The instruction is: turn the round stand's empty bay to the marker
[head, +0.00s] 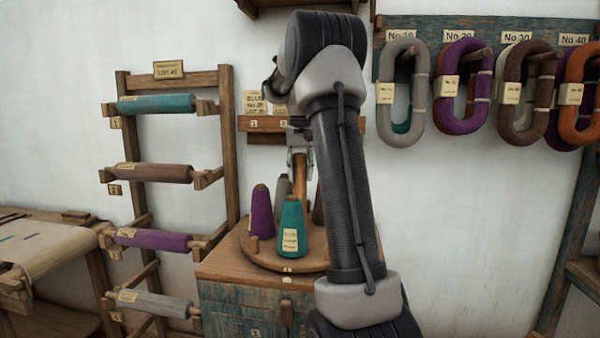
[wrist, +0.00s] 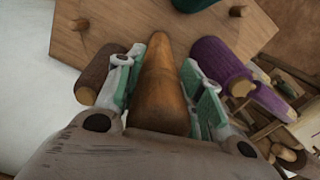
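The round stand (head: 262,253) is a wooden disc on a blue-green cabinet. It carries a purple cone (head: 262,212), a teal cone (head: 292,226), a brown cone (head: 318,212) and a grey cone (head: 282,190), partly hidden. A small pale tag (head: 288,270) sits at its front edge; I cannot tell whether it is the marker. My gripper (head: 298,158) points down over an orange-brown post (head: 300,182). In the wrist view the fingers flank this post (wrist: 162,85) closely; contact is unclear. Short bare pegs (wrist: 78,24) show there; my arm hides part of the stand.
A wooden rack (head: 228,130) with several wound rollers stands left. Yarn hanks (head: 463,90) hang on a board at the right. A shelf (head: 262,125) with labels is on the wall behind my gripper. A loom (head: 50,245) is at far left.

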